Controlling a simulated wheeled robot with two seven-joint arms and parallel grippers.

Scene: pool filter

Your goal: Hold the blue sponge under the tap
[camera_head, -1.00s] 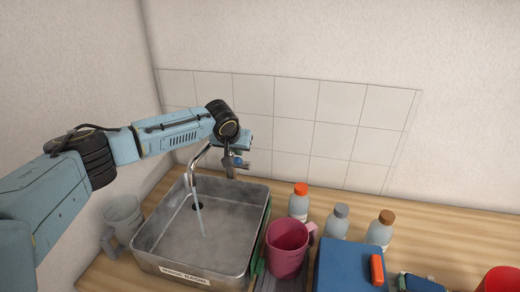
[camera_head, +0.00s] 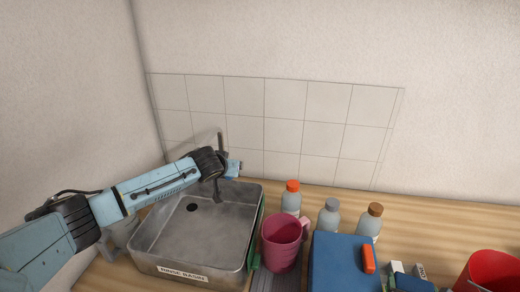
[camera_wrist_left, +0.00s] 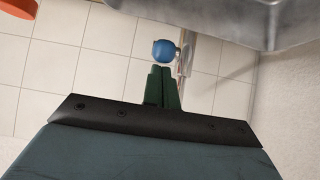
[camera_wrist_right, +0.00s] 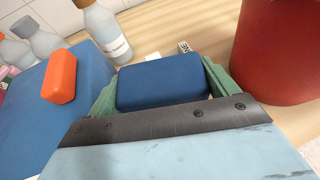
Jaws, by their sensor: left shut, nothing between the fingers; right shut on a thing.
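The blue sponge (camera_wrist_right: 162,80) is between the two green fingers of my right gripper (camera_wrist_right: 160,76), which is shut on it. The sponge (camera_head: 414,284) also shows at the bottom right edge of the head view. The grey tap (camera_head: 220,145) stands behind the rinse basin (camera_head: 245,225), at the left; my left arm partly hides it. No water stream shows. My left gripper (camera_wrist_left: 163,76) is shut and empty, its fingertips close to the tap's blue knob (camera_wrist_left: 164,51); I cannot tell whether they touch it.
A pink mug (camera_head: 281,245) stands right of the basin. Three bottles stand behind a blue box (camera_head: 340,265) with an orange block (camera_head: 368,260) on it. A red bucket (camera_head: 492,272) stands at the far right. A grey jug (camera_head: 118,235) is left of the basin.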

